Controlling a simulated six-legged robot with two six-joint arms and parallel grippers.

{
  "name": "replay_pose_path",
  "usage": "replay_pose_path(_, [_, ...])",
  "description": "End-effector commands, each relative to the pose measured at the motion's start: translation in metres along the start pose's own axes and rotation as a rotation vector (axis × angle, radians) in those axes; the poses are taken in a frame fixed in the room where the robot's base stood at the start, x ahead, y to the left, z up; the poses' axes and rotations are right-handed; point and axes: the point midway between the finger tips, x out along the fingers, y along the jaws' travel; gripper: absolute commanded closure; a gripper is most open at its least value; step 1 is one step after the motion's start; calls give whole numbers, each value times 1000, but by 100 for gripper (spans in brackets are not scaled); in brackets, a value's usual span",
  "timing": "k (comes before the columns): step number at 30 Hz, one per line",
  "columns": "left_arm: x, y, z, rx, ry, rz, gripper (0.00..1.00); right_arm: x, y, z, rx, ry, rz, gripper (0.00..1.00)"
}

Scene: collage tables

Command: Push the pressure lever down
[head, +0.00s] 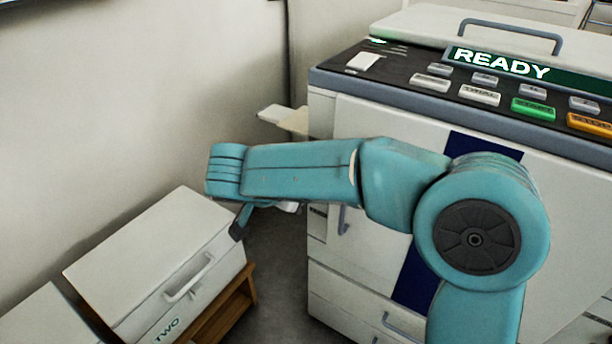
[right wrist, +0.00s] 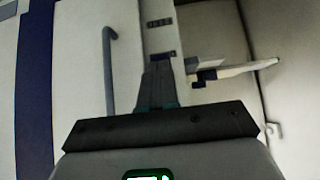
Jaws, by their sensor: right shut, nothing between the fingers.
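My right arm crosses the head view in front of the white copier (head: 400,120). My right gripper (right wrist: 158,68) is shut and empty in the right wrist view, its dark fingers pointing at the copier's narrow side strip. In the head view it is mostly hidden by my own arm. A small piece with a dark part (right wrist: 206,76) sticks out to the right of the fingertips, apart from them; I cannot tell surely whether it is the pressure lever. My left gripper is not in view.
A pale tray (head: 290,118) juts from the copier's left side. A grey door handle (right wrist: 108,70) stands left of my fingers. The control panel shows READY (head: 500,63). A white box marked TWO (head: 150,255) sits on a wooden stand at lower left.

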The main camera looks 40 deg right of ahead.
Motion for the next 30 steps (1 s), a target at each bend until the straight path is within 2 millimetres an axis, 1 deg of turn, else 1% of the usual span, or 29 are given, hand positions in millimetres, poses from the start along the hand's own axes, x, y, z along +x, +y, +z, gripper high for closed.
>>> replay_pose_path(1, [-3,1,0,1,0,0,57,-2,0,-2,0,0,0,100])
replay_pose_path(8, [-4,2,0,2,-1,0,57,-3,0,-3,-1,-1,0,100])
replay_pose_path(17, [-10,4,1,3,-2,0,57,-13,0,-12,0,-2,-1,100])
replay_pose_path(30, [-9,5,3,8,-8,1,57,-14,0,-14,-1,-2,0,100])
